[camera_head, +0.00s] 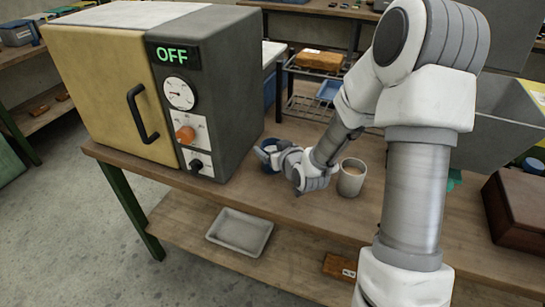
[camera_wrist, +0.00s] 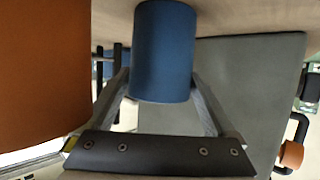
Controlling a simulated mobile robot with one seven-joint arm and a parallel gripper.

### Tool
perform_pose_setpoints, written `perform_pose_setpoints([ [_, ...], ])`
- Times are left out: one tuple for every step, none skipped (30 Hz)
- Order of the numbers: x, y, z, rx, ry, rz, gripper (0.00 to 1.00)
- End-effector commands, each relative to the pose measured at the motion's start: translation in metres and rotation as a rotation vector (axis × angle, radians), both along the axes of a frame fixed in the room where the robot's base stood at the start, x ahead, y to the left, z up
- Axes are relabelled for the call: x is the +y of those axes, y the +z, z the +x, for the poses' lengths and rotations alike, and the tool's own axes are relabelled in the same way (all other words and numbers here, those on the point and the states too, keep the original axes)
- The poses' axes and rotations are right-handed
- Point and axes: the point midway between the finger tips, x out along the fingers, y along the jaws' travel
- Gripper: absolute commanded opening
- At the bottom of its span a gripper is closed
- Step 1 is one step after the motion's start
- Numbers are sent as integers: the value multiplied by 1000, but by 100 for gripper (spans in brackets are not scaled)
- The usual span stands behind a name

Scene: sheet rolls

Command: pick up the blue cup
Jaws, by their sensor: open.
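The blue cup (camera_wrist: 164,50) shows large in the wrist view, at the top middle, where the picture appears upside down. The two fingers of my gripper (camera_wrist: 161,84) are open, one on each side of the cup. Whether either finger touches it I cannot tell. In the head view the blue cup (camera_head: 269,145) stands on the workbench just right of the oven. My gripper (camera_head: 276,154) reaches it low from the right and hides much of it.
A pale cup with tan contents (camera_head: 351,177) stands close right of my wrist. The oven (camera_head: 225,95), reading OFF, is close on the left. An orange-brown surface (camera_wrist: 42,70) fills the left of the wrist view. A grey tray (camera_head: 240,232) lies on the lower shelf.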

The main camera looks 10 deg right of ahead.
Motion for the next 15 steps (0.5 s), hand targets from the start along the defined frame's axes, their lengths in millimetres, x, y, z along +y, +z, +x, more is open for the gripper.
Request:
perform_pose_setpoints([
  [0,0,0,0,0,0,91],
  [0,0,0,0,0,0,91],
  [0,0,0,0,0,0,91],
  [0,0,0,0,0,0,89],
  [0,0,0,0,0,0,84],
  [0,0,0,0,0,0,77],
  [0,0,0,0,0,0,71],
  [0,0,0,0,0,0,66],
  [0,0,0,0,0,0,59],
  [0,0,-1,0,0,0,53],
  [0,0,-1,0,0,0,48],
  [0,0,0,0,-1,0,41],
  [0,0,0,0,-1,0,35],
  [0,0,-1,0,-1,0,30],
  [0,1,0,0,-1,0,25],
])
